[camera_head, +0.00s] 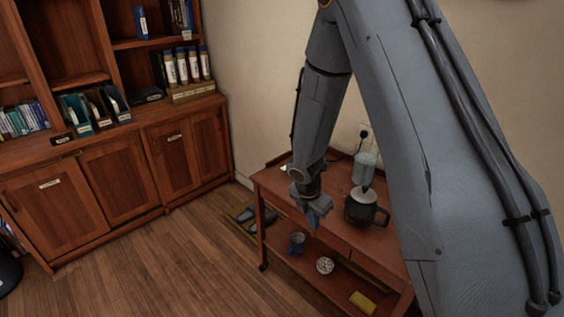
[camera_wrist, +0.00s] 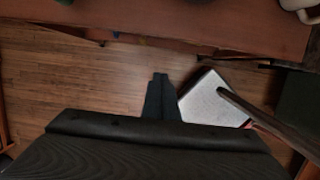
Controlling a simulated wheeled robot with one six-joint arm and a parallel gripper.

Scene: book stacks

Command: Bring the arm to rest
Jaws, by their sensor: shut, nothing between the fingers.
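My arm reaches down from the top of the head view, large and grey on the right. My gripper (camera_head: 317,213) hangs in front of the wooden cart (camera_head: 275,191), near its left front edge, pointing down. Its fingers are together and hold nothing. In the wrist view my gripper (camera_wrist: 159,80) shows as a dark narrow shape above the wooden floor. From the head view I cannot tell how far it is from the cart's edge.
On the cart stand a dark mug (camera_head: 362,212) and a pale bottle (camera_head: 364,168). Its lower shelf holds a blue cup (camera_head: 297,242), a round patterned item (camera_head: 325,265) and a yellow item (camera_head: 362,302). A wooden bookcase (camera_head: 115,175) stands left. Open floor (camera_head: 165,265) lies between.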

